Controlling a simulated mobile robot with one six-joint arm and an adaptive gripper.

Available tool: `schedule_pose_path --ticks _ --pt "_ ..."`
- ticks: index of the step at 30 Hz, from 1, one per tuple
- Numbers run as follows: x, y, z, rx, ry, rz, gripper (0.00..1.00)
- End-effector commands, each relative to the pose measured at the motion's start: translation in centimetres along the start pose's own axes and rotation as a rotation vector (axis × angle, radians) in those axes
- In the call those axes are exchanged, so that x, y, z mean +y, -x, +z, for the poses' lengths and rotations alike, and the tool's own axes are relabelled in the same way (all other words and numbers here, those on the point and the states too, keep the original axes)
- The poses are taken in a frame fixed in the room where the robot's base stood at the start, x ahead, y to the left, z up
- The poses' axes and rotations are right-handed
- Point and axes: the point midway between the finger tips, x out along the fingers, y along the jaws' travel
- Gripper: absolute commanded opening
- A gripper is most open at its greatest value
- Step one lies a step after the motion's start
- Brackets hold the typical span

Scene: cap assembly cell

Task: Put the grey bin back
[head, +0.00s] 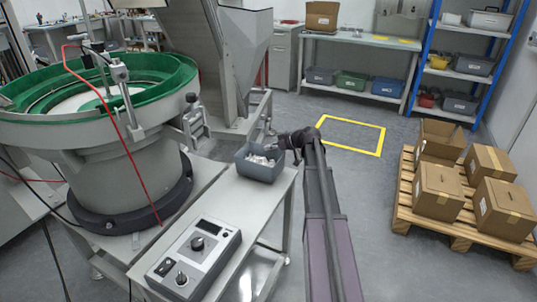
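A grey bin (257,173) with small white parts inside stands at the far end of the light grey bench (222,205). My arm reaches out from the bottom of the head view, and my gripper (273,146) is at the bin's far right rim. The fingers are small, dark and partly lost against the bin, so I cannot tell whether they grip the rim, touch it or are apart from it.
A green-rimmed bowl feeder (120,150) stands left of the bench, and a control box (195,258) sits on its near end. A yellow-outlined floor square (350,135) is empty. A pallet (460,230) with cardboard boxes is at right. A blue rack (425,55) holds more bins.

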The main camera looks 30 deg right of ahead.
Motion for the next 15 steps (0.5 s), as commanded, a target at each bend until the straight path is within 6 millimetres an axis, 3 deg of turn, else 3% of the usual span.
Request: schedule_pose_path --ticks 4,15 --pt "0.07 -0.45 0.87 0.001 0.0 0.0 0.0" --pt "0.07 -0.42 0.85 0.001 -0.001 0.0 0.0"
